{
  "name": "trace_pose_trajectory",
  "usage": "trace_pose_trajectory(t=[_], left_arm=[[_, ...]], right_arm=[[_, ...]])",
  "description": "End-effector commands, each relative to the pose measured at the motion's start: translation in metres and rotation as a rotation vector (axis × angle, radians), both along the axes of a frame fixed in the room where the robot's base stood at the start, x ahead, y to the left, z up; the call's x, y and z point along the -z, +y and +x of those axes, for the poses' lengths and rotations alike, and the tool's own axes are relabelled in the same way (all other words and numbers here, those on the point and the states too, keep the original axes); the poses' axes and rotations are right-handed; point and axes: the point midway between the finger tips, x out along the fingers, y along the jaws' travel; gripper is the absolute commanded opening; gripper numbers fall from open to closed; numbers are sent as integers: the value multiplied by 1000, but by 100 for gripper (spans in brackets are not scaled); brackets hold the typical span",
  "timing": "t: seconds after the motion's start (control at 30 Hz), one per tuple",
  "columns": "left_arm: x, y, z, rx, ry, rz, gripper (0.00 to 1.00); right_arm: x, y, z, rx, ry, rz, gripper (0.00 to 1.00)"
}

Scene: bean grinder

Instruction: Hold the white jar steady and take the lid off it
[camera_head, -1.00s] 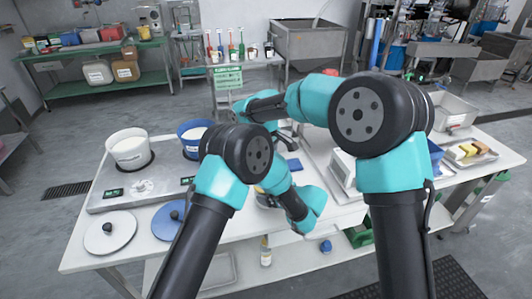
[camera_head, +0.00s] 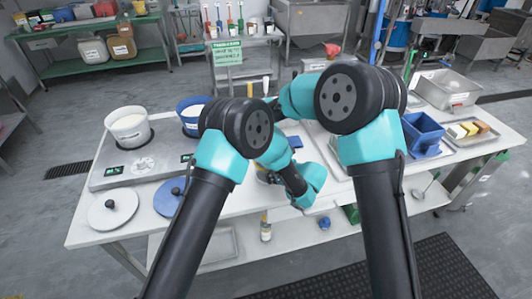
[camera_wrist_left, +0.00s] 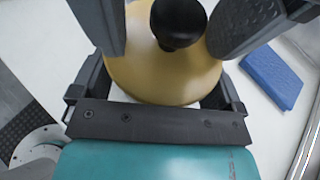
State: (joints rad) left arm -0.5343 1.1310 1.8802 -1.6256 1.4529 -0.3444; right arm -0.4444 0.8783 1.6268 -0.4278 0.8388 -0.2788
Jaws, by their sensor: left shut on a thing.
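In the left wrist view, a yellow lid (camera_wrist_left: 155,78) with a black round knob (camera_wrist_left: 178,22) sits on the jar. The white jar is almost wholly under the lid there, and my arms hide it in the head view. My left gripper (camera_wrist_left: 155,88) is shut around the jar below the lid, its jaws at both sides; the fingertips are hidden.
A blue block-like item (camera_wrist_left: 270,76) lies right of the jar. At the left are a white pot (camera_head: 128,128), a blue pot (camera_head: 190,114), a white lid (camera_head: 112,208) and a blue lid (camera_head: 168,197). A blue hopper (camera_head: 423,130) and a steel pan (camera_head: 449,92) stand at the right.

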Motion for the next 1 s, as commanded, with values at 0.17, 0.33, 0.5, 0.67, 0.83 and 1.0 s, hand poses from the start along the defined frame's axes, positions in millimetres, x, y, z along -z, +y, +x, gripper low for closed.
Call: trace_pose_trajectory(t=[0.17, 0.33, 0.5, 0.67, 0.83, 1.0], left_arm=[[-1, 0, 0, 0, -1, 0, 51], [0, 0, 0, 0, -1, 0, 51], [-1, 0, 0, 0, -1, 0, 51], [0, 0, 0, 0, -1, 0, 51], [0, 0, 0, 0, -1, 0, 51], [0, 0, 0, 0, -1, 0, 51]], right_arm=[[0, 0, 0, 0, 0, 0, 59], [0, 0, 0, 0, 0, 0, 43], [0, 0, 0, 0, 0, 0, 26], [-1, 0, 0, 0, 0, 0, 11], [-1, 0, 0, 0, 0, 0, 4], [-1, 0, 0, 0, 0, 0, 4]])
